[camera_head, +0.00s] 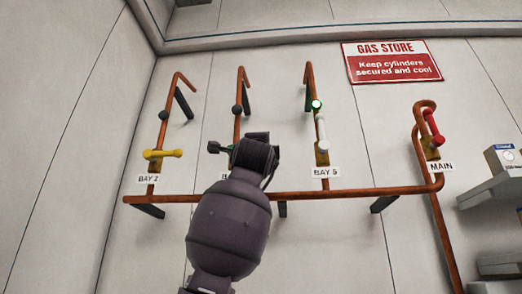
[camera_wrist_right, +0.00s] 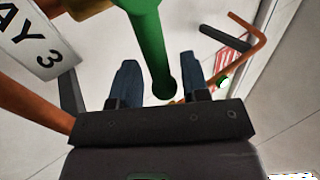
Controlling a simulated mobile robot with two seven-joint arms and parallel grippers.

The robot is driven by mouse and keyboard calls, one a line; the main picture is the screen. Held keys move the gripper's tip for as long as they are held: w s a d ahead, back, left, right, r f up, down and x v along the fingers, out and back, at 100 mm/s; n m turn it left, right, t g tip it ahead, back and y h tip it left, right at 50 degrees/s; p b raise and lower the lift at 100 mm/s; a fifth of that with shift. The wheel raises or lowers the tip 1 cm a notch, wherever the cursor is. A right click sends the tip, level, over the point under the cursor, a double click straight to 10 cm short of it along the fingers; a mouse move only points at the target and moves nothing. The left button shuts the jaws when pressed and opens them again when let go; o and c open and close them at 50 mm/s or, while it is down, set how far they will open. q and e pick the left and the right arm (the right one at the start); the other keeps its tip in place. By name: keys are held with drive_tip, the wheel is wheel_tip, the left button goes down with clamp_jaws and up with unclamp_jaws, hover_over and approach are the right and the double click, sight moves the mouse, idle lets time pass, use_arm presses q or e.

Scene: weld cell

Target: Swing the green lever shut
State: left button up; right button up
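The green lever (camera_wrist_right: 150,45) comes down from the top of the right wrist view, its rounded end in the gap between the two fingers of my right gripper (camera_wrist_right: 158,75). The fingers are apart, with clear space on both sides of the lever. In the head view my right gripper (camera_head: 256,150) is at the middle pipe and hides most of that valve. A small dark green end (camera_head: 214,147) sticks out to its left; I cannot tell its angle well. My left gripper is not in view.
A yellow lever (camera_head: 165,154) lies crosswise at BAY 2. A white lever (camera_head: 322,130) stands along the BAY 5 pipe, right of my gripper. A red lever (camera_head: 433,128) is at MAIN. A horizontal orange pipe (camera_head: 300,194) runs below. A shelf (camera_head: 495,188) stands at right.

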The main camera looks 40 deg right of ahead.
drive_tip(key=b+v, duration=0.2)
drive_tip(key=v, duration=0.8)
drive_tip(key=shift+s+a+f, duration=0.2)
drive_tip(key=shift+s+a, duration=0.05)
drive_tip(key=shift+a, duration=0.05)
idle(0.4)
